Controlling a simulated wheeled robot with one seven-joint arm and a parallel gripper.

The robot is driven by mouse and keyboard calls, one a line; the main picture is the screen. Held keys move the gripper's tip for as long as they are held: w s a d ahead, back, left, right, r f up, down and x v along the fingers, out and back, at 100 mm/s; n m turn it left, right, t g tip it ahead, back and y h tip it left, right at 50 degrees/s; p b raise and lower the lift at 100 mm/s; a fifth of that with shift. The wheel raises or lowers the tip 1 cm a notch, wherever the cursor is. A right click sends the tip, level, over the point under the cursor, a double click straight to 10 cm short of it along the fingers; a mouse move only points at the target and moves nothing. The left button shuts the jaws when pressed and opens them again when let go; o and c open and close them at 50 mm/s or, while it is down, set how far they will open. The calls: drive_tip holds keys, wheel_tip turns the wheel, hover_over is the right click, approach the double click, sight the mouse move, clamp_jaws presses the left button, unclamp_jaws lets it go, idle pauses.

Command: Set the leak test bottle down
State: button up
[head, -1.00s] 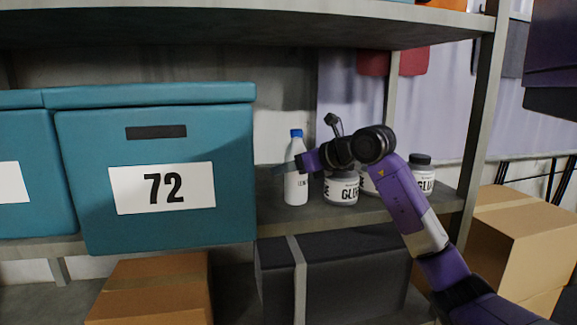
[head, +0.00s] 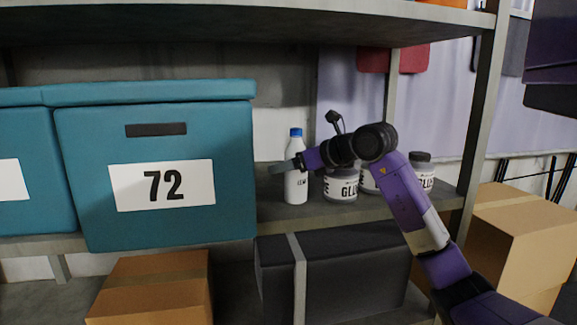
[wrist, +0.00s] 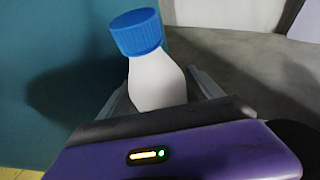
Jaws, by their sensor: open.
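The leak test bottle (head: 296,187) is white with a blue cap and stands upright on the grey shelf (head: 345,212), just right of the teal box marked 72. My gripper (head: 287,167) reaches in from the right at the bottle's upper body. Its jaws are open, with one finger in front of the bottle; the far finger is hidden in the head view. In the wrist view the bottle (wrist: 155,78) sits between the two spread fingers (wrist: 160,92). Its base is hidden there by my gripper.
The teal box (head: 160,225) stands close on the left. Several glue jars (head: 341,188) stand to the right, behind and under my wrist. An upper shelf (head: 250,22) hangs overhead. A dark case (head: 350,275) and cardboard boxes (head: 150,290) lie below.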

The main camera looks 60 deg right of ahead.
drive_tip(key=b+v, duration=0.2)
drive_tip(key=v, duration=0.9)
drive_tip(key=shift+s, duration=0.35)
drive_tip(key=shift+r, duration=0.15)
